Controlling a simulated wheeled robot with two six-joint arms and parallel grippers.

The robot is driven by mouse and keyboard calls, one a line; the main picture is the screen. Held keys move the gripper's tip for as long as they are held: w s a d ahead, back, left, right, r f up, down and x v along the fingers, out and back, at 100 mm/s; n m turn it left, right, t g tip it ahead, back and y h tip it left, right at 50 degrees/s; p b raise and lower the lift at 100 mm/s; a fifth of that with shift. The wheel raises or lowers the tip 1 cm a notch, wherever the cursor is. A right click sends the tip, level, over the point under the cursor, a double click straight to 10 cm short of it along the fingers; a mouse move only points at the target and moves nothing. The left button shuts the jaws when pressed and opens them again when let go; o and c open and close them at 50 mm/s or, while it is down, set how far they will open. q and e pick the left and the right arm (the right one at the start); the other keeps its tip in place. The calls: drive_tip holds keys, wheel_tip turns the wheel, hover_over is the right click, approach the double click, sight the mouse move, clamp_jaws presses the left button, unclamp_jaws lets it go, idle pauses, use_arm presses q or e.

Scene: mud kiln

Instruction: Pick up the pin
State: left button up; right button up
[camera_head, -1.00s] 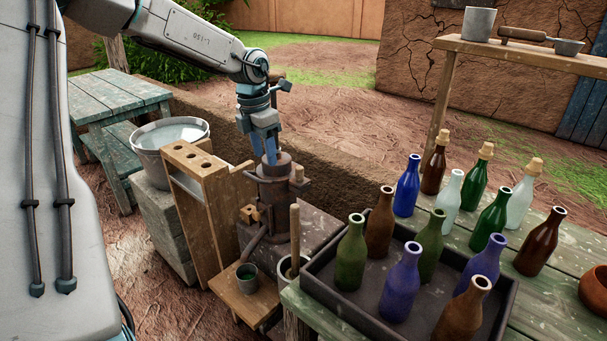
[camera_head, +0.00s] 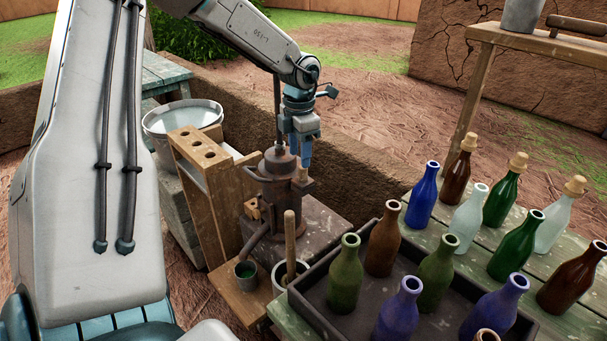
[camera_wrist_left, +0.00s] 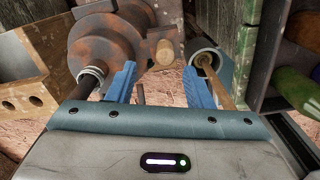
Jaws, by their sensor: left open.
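A short light-wood peg, which looks like the pin, sticks out of the side of a rusty metal vessel (camera_head: 277,190). In the head view the peg (camera_head: 304,184) is just below my left gripper (camera_head: 306,162). In the left wrist view the peg's round end (camera_wrist_left: 164,52) lies between and beyond the blue fingertips of my left gripper (camera_wrist_left: 160,70). The fingers are open and apart, with nothing held. How close they are to the peg in depth is hard to tell. My right gripper does not show.
A mortar with a wooden pestle (camera_head: 290,240) stands in front of the vessel, close to the right finger in the wrist view. A wooden rack (camera_head: 205,200) and water bucket (camera_head: 150,125) are left. A bottle tray (camera_head: 318,315) and several bottles are right.

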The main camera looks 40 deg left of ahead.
sight(303, 181)
use_arm(q)
drive_tip(key=shift+w+d+f, duration=0.1)
drive_tip(key=shift+d+f, duration=0.05)
drive_tip(key=shift+f, duration=0.5)
drive_tip(key=f, duration=0.1)
drive_tip(key=f+p, duration=0.1)
drive_tip(key=f, duration=0.1)
drive_tip(key=shift+w+d+f, duration=0.1)
drive_tip(key=shift+d+f, duration=0.1)
drive_tip(key=shift+d, duration=0.05)
drive_tip(key=shift+f, duration=0.45)
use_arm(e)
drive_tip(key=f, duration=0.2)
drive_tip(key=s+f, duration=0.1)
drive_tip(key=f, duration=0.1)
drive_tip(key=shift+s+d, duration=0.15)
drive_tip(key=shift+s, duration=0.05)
use_arm(q)
drive_tip(key=c, duration=1)
